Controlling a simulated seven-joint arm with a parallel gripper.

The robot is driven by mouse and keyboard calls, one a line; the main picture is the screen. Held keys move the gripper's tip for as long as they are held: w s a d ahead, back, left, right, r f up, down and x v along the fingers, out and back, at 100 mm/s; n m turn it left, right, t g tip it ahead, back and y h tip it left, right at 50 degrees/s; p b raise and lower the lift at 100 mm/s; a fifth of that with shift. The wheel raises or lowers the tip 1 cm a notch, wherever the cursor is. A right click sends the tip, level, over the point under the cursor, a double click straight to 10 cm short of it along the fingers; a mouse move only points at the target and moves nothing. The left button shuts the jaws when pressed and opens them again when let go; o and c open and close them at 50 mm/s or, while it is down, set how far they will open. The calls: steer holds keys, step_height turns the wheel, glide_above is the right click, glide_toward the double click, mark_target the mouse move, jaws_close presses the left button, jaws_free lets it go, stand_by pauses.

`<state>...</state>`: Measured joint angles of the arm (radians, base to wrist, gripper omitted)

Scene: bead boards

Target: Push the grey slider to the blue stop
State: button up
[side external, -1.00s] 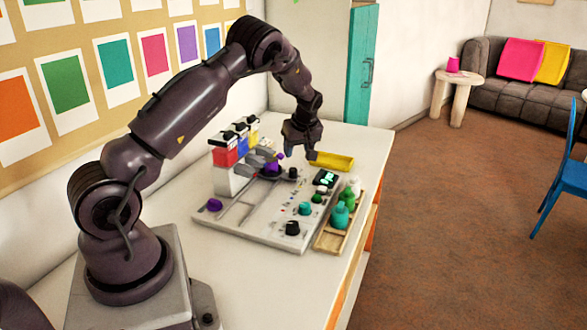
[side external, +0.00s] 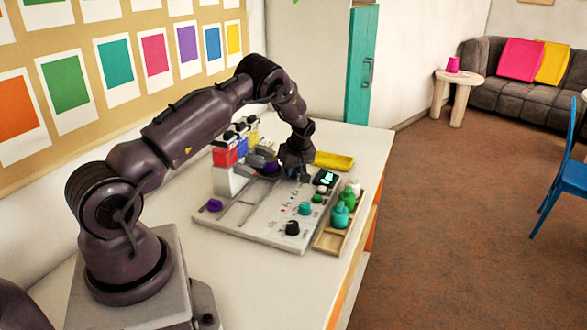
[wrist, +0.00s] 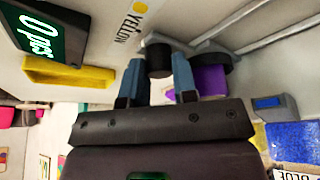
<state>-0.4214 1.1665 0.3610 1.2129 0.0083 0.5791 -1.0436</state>
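In the wrist view a dark grey-black knob (wrist: 158,60), likely the grey slider, stands at the board end of a track, by a yellow dot marked YELLOW (wrist: 140,8). My gripper (wrist: 157,68) has its two blue-grey fingers on either side of this knob, spread apart and very close to it; contact is unclear. In the side view my gripper (side external: 297,175) is low over the far part of the grey board (side external: 250,225) and hides the knob. Small coloured marks (side external: 284,210) on the board are too small to tell which is the blue stop.
A purple piece (wrist: 210,80) in a dark round holder sits close beside the right finger. A display (wrist: 38,32) reads 0 pos. A yellow tray (side external: 334,160) lies behind the board. Red, blue and yellow blocks stand left; a wooden tray (side external: 328,240) with bottles stands right.

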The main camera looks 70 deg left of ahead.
mark_target(283, 188)
jaws_close()
steer(key=shift+s+d, duration=2.15)
steer(key=shift+d, duration=0.1)
steer(key=o, duration=0.6)
jaws_free()
steer(key=v, duration=1.3)
